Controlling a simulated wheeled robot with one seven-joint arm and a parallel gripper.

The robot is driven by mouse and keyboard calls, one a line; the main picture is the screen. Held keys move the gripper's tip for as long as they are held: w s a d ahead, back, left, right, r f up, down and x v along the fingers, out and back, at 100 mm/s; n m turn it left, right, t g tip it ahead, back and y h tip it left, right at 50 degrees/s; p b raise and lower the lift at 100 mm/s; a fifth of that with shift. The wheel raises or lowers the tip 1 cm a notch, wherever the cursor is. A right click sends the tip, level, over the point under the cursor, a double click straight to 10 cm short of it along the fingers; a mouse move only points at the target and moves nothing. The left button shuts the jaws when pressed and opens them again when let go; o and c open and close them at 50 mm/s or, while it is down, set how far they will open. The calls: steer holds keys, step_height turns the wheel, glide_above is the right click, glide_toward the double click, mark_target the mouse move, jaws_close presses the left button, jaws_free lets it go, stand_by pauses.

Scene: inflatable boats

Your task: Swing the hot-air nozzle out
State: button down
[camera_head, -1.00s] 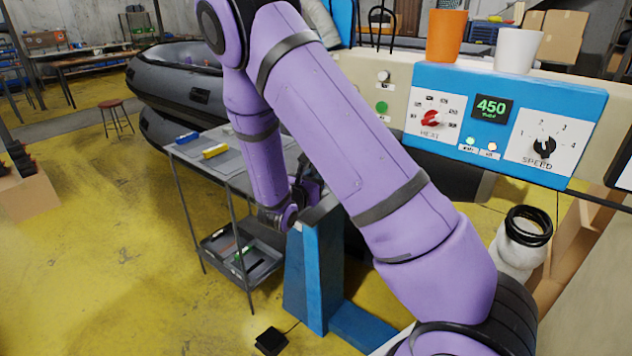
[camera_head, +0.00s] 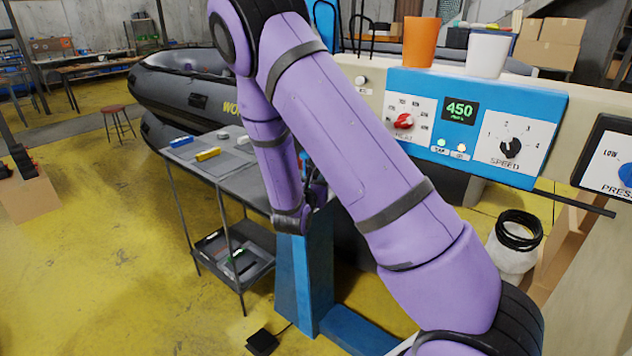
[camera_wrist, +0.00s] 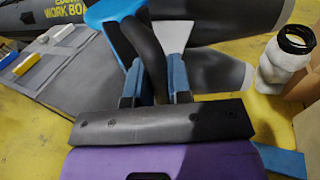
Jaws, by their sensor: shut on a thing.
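In the wrist view my gripper (camera_wrist: 155,66) has its two blue fingers closed around a black curved handle (camera_wrist: 146,42). A pale, flat, flared metal piece (camera_wrist: 172,36), which looks like the hot-air nozzle, stands just right of the handle. A blue part (camera_wrist: 112,12) is behind them at the top. In the head view the blue control panel (camera_head: 480,92) reads 450, with a red heat knob (camera_head: 403,121) and a black speed knob (camera_head: 510,147). My arm hides most of the nozzle area there; the gripper end is low behind it, above a blue pedestal (camera_head: 293,285).
An orange cup (camera_head: 421,42) and a white cup (camera_head: 487,54) stand on the panel. A grey table (camera_head: 232,165) with small blocks is left of the pedestal, before a grey inflatable boat (camera_head: 185,85). A white container with black rings (camera_head: 515,240) stands right. Yellow floor is open at left.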

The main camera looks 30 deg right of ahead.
steer(key=shift+s+d, duration=0.1)
steer(key=shift+d, duration=0.1)
steer(key=c, duration=1.1)
jaws_free()
steer(key=shift+d, duration=0.1)
steer(key=shift+s+a, duration=0.1)
steer(key=shift+a, duration=0.25)
steer(key=v, duration=1)
steer(key=shift+s, duration=0.1)
